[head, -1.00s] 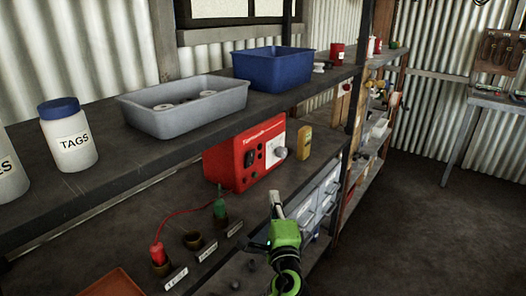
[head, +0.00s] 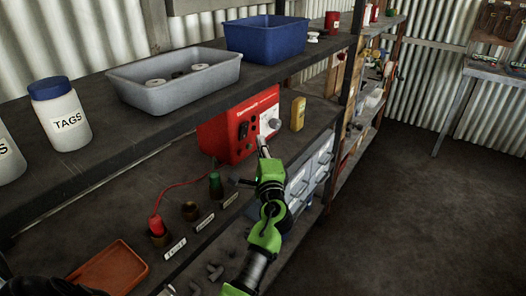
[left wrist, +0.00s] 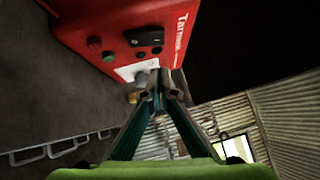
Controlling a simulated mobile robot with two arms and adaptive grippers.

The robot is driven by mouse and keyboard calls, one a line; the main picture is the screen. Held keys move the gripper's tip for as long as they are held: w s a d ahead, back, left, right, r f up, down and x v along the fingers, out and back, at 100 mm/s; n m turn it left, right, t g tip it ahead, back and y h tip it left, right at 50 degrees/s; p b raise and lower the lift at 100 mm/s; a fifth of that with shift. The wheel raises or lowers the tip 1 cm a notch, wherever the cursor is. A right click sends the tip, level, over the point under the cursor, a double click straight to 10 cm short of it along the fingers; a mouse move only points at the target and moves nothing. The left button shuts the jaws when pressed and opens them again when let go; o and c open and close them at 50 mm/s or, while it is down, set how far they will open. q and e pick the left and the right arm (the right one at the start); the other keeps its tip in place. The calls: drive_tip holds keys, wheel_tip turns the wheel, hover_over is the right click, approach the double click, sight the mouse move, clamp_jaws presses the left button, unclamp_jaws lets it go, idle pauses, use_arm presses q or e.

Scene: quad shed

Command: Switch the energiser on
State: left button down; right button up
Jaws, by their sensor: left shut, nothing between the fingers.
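The energiser (head: 222,136) is a red box with a white panel and dial on its front, standing on the lower shelf. In the left wrist view the energiser (left wrist: 105,22) fills the top, with a black rocker switch (left wrist: 146,37) on its front face. A green knob (left wrist: 95,42) sits beside the switch. My left gripper (head: 263,147) is shut and empty, its tips close in front of the energiser's front. In the left wrist view my fingertips (left wrist: 158,88) overlap the white panel's area below the switch. I cannot tell whether they touch it. My right gripper is not in view.
A yellow box (head: 298,114) stands right of the energiser. Red and green plugs (head: 156,224) sit in holders on the shelf edge. The upper shelf overhangs, holding a grey tray (head: 172,82), a blue bin (head: 266,37) and a TAGS jar (head: 60,115). The floor at right is clear.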

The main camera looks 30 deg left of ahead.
sight(246, 126)
use_arm(q)
drive_tip(key=a, duration=0.1)
drive_tip(key=w+a+p, duration=0.1)
drive_tip(key=a, duration=0.1)
drive_tip(key=a+r, duration=0.1)
drive_tip(key=a, duration=0.1)
drive_tip(key=shift+w+r+p, duration=0.1)
drive_tip(key=shift+w+p, duration=0.15)
drive_tip(key=shift+p, duration=0.15)
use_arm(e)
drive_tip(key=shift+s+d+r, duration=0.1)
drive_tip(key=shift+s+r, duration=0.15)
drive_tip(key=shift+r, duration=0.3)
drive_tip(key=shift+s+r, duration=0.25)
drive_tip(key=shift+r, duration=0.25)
use_arm(q)
drive_tip(key=p, duration=0.1)
drive_tip(key=r+p, duration=0.1)
drive_tip(key=shift+a+n+p, duration=0.25)
drive_tip(key=shift+n+p, duration=0.05)
drive_tip(key=shift+n, duration=0.1)
drive_tip(key=shift+a+f+g+h, duration=0.1)
drive_tip(key=shift+f+g+h, duration=0.1)
drive_tip(key=shift+g+h, duration=0.1)
drive_tip(key=shift+f, duration=0.1)
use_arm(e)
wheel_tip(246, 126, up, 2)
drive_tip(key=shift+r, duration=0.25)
